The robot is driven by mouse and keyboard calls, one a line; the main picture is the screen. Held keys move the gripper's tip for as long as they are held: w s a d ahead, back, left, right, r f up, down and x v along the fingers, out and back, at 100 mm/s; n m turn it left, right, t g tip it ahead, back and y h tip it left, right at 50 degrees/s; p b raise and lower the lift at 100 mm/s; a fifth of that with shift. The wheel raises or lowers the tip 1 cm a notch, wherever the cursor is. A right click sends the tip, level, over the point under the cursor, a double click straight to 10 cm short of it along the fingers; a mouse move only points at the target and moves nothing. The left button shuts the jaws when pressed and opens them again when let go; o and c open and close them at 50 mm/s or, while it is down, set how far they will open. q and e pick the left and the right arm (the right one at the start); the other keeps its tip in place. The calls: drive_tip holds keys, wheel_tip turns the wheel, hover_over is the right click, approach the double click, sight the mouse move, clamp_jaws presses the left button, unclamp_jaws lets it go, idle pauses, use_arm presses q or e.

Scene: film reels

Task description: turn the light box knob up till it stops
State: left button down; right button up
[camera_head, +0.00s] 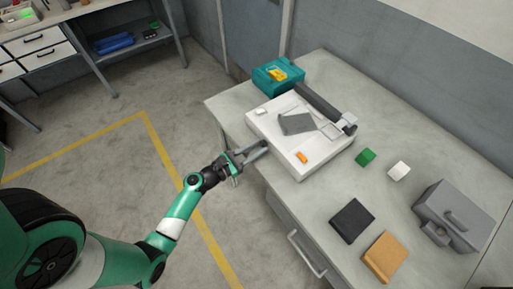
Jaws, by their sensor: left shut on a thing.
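My left gripper (260,149) reaches in from the left, at the box's near left side. Its fingers are shut on the light box knob at that side. The knob itself is hidden by the fingers and too small to make out, so its turn angle cannot be told. My right gripper is out of view.
A teal box (265,79) with a yellow item stands behind the light box. Green (365,157) and white (399,171) blocks, a black case (352,221), a tan case (386,256) and a grey case (459,212) lie to the right. A drawer handle (306,254) juts out below.

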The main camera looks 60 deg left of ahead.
use_arm(q)
drive_tip(key=m+b, duration=0.1)
drive_tip(key=m, duration=0.3)
drive_tip(key=shift+f+b, duration=0.15)
drive_tip(key=shift+b, duration=0.15)
drive_tip(key=shift+m+b, duration=0.4)
drive_tip(key=shift+m, duration=0.7)
drive_tip(key=c, duration=0.6)
unclamp_jaws()
